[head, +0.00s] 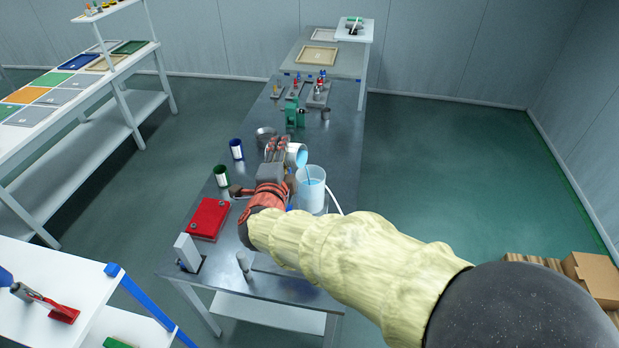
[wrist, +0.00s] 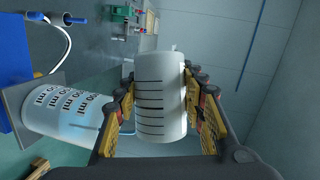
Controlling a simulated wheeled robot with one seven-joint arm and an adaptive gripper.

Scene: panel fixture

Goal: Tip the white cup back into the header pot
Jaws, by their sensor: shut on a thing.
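My gripper (head: 277,150) is shut on the white cup (head: 296,154). The cup is tipped on its side, with its mouth toward the header pot (head: 311,195) just below and to its right. A thin blue stream runs from the cup's mouth down into the pot. The pot is clear to whitish and holds blue liquid. In the wrist view, the white cup (wrist: 160,96) with black graduation lines sits between both fingers. The header pot (wrist: 62,112), with ml markings and pale blue liquid, shows at the left. The cup's inside is mostly hidden.
A green can (head: 221,176) and a blue can (head: 236,150) stand left of my gripper. A grey metal pot (head: 265,136) and a green fixture (head: 292,112) stand behind it. A red plate (head: 209,219) lies nearer. A white hose (head: 335,200) curves right of the header pot.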

